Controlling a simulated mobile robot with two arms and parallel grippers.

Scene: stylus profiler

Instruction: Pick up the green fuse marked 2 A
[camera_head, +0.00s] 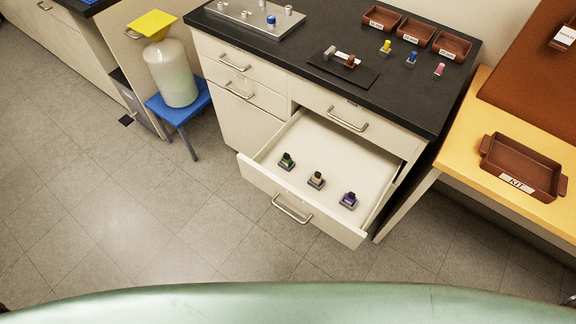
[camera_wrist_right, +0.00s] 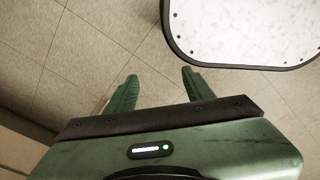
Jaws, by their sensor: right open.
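A small green fuse (camera_head: 287,158) stands on a dark base in the open drawer (camera_head: 335,150), at its left. A beige fuse (camera_head: 316,177) and a purple fuse (camera_head: 348,198) stand to its right in the same drawer, each on a dark base. Any marking on the fuses is too small to read. My right gripper (camera_wrist_right: 158,85) is open and empty in the right wrist view, above floor tiles, with no fuse near it. Neither gripper shows in the head view.
Yellow, blue and pink pieces (camera_head: 412,57) stand on the black counter (camera_head: 290,50) before labelled brown bins (camera_head: 417,34). A KIT tray (camera_head: 522,168) sits on the yellow table (camera_head: 470,135). A blue stool (camera_head: 180,112) holds a large jar. Floor before the drawer (camera_head: 200,240) is clear.

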